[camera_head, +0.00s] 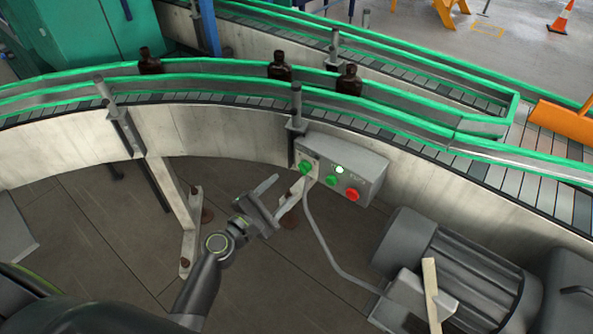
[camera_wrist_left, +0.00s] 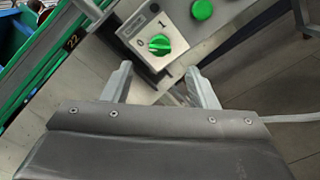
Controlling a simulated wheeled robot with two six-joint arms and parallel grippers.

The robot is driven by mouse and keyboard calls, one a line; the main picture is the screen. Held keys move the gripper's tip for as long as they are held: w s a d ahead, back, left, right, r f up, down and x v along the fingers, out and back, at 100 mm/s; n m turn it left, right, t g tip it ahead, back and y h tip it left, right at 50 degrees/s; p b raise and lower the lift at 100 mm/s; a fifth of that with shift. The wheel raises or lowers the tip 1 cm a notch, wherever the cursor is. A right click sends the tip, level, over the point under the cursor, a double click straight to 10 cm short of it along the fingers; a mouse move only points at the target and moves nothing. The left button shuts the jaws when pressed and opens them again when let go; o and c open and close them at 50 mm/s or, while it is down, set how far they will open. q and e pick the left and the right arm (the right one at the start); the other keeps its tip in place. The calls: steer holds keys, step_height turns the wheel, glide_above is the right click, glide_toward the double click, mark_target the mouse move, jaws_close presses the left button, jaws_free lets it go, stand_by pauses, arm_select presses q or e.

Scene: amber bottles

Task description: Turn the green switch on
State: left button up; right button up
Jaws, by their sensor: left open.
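The green switch (camera_head: 305,167) is a rotary knob on the left end of a grey control box (camera_head: 368,163) fixed to the conveyor's side. In the left wrist view the green switch (camera_wrist_left: 159,44) sits on a pale plate between the marks 0 and 1. It lies a little beyond my fingertips, roughly midway between them. My left gripper (camera_head: 278,192) is open and empty, in front of and below the box; its two fingers show in the left wrist view (camera_wrist_left: 160,78), apart from the knob.
A green button (camera_head: 331,181) and a red button (camera_head: 352,194) sit right of the switch. A cable (camera_head: 318,225) hangs from the box. A large grey motor (camera_head: 460,270) stands at lower right. Brown bottles (camera_head: 349,80) stand on the conveyor. Floor at left is partly clear.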

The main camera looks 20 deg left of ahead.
mark_target(301, 171)
arm_select(q)
steer(key=x, duration=0.6)
steer(key=shift+w, duration=0.1)
steer(key=shift+w+d+p, duration=0.25)
steer(key=shift+w+p, duration=0.05)
steer(key=shift+w, duration=0.4)
steer(key=c, duration=1)
steer(key=shift+f, duration=0.1)
